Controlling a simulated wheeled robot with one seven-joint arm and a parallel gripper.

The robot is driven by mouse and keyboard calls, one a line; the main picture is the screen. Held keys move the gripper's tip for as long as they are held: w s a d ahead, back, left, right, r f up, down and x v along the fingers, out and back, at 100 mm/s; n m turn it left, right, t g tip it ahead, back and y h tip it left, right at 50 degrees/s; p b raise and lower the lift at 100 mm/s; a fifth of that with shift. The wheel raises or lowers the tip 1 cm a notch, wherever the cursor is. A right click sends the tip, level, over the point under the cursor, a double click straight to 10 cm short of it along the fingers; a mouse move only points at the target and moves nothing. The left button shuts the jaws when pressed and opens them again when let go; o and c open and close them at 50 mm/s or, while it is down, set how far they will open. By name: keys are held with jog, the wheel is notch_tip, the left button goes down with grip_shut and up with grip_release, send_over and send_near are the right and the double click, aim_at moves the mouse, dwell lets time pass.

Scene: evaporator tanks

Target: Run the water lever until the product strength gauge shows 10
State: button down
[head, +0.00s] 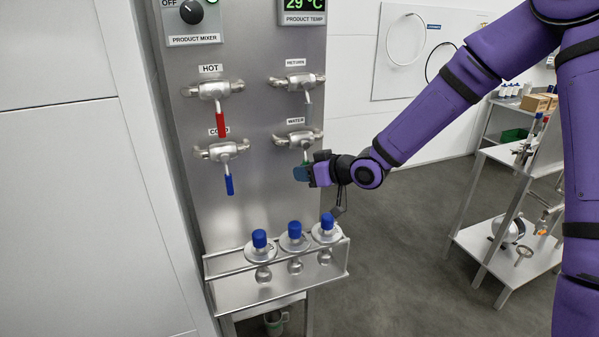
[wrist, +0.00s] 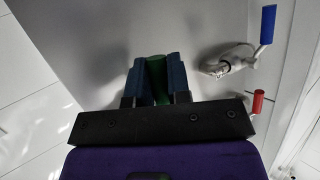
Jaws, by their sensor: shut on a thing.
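The water valve (head: 298,138) is on the steel panel under the WATER label, at the lower right of the valves. Its lever hangs down from the valve, and my gripper (head: 303,173) is at the lever's lower end. In the wrist view my gripper's blue fingers (wrist: 156,85) are shut on the green handle of the water lever (wrist: 157,68), one finger on each side. In the head view the fingers hide most of the handle. The product strength gauge is not in view.
The hot lever (head: 222,122) is red, the cold lever (head: 229,182) is blue, and the return valve (head: 297,82) is above the water valve. A rack (head: 285,295) with three blue-capped fittings juts out below. The product temp display (head: 303,8) reads 29 °C.

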jog(key=shift+w+d+n+h, duration=0.1)
jog(key=shift+d+n+h, duration=0.3)
jog(key=shift+d+h, duration=0.1)
dwell(0.3)
jog(key=c, duration=1.1)
grip_release()
jog(key=v, duration=1)
jog(key=shift+d+r, duration=0.2)
jog(key=shift+d, duration=0.05)
